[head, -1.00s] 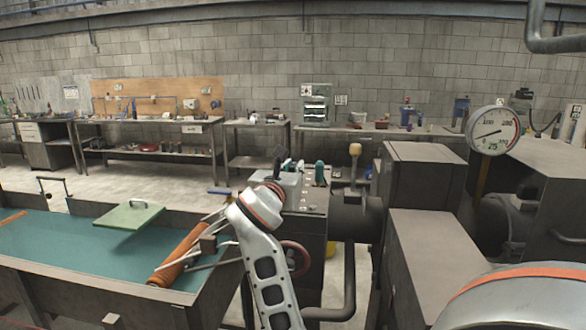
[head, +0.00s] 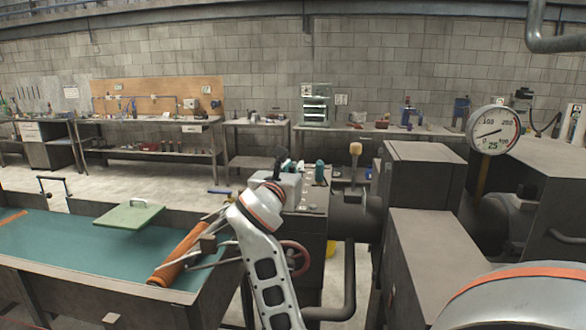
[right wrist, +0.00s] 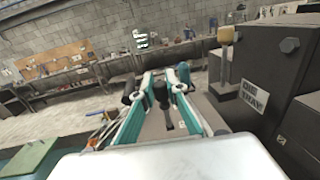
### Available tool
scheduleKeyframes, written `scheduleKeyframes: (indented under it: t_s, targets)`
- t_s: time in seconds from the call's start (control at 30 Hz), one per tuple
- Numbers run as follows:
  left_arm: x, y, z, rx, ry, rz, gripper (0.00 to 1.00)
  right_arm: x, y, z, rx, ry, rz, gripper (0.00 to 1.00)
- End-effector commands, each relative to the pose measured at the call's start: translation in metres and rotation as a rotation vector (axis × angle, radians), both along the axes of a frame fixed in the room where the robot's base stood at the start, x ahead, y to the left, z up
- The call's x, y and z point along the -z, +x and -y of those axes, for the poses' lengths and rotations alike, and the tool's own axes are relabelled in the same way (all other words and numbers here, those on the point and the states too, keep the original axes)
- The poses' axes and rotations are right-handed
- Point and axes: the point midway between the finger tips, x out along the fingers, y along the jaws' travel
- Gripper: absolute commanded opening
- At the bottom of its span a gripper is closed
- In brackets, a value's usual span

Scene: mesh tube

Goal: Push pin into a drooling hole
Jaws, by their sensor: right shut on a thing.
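My right gripper (head: 281,171) is in the middle of the head view, at the top of a dark machine; my own wrist partly hides it. In the right wrist view, its two teal-edged fingers (right wrist: 163,100) stand on either side of a dark knobbed piece (right wrist: 160,92), gripped between them. I cannot tell whether this piece is the pin. No hole can be made out. My left gripper is not in view.
A lever with a tan knob (head: 355,149) and a pressure gauge (head: 493,131) stand right of the gripper. Large dark machine housings (head: 425,165) block the right side. Workbenches line the far wall; open floor lies before them.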

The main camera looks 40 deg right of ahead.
Motion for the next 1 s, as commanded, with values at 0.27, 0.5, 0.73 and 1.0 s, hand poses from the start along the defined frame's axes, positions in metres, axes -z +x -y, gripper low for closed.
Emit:
scheduleKeyframes:
  t_s: [0.27, 0.5, 0.73, 1.0]
  targets:
    - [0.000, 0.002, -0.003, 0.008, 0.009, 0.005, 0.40, 0.003, 0.000, 0.000, 0.000, -0.001, 0.000, 0.00]
    - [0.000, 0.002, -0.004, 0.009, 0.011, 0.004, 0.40, 0.006, 0.000, 0.000, 0.000, -0.001, -0.001, 0.00]
    - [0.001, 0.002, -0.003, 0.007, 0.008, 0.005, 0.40, 0.008, 0.000, 0.000, 0.000, -0.001, -0.001, 0.00]
    - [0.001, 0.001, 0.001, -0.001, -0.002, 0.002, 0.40, 0.011, 0.000, 0.000, 0.000, -0.001, 0.000, 0.00]
